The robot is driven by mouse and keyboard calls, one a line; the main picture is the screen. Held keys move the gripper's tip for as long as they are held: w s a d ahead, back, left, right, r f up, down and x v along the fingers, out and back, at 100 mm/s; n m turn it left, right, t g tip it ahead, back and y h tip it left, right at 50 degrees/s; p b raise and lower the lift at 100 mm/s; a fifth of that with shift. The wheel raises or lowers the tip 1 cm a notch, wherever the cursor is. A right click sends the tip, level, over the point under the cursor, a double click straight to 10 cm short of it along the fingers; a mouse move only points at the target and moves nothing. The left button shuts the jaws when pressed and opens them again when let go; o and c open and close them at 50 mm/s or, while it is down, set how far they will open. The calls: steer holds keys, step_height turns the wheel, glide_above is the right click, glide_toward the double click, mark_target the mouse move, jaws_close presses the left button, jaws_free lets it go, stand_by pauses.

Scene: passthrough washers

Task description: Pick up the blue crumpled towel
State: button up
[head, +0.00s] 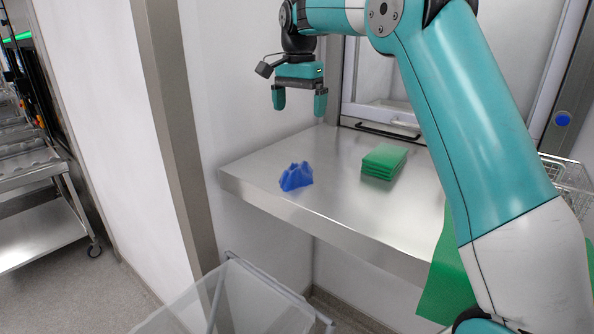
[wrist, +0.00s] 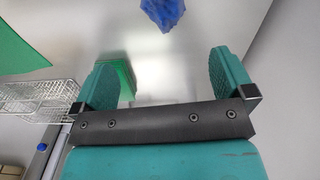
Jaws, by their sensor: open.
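The blue crumpled towel (head: 296,176) lies in a small peaked heap near the front left edge of the steel counter (head: 260,200). It also shows at the top of the wrist view (wrist: 163,12), partly cut off by the frame edge. My gripper (head: 299,103) is open and empty, pointing down. It hangs well above the counter, over the back left part, apart from the towel. In the wrist view the two teal fingers (wrist: 163,80) are spread wide with nothing between them.
Folded green cloths (head: 383,162) are stacked right of the towel. A green cloth (head: 446,275) hangs over the counter's front right. A wire basket (head: 568,178) stands at the far right. A clear bin (head: 235,300) is below in front. The counter around the towel is clear.

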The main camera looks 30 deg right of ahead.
steer(key=p, duration=0.2)
glide_toward(297, 167)
step_height(297, 167, down, 6)
steer(key=shift+s+d+r, duration=0.1)
steer(key=shift+d+r, duration=0.05)
steer(key=shift+r, duration=0.1)
steer(key=shift+f+p, duration=1.6)
steer(key=shift+f, duration=1.2)
steer(key=shift+w, duration=0.2)
steer(key=c, duration=0.8)
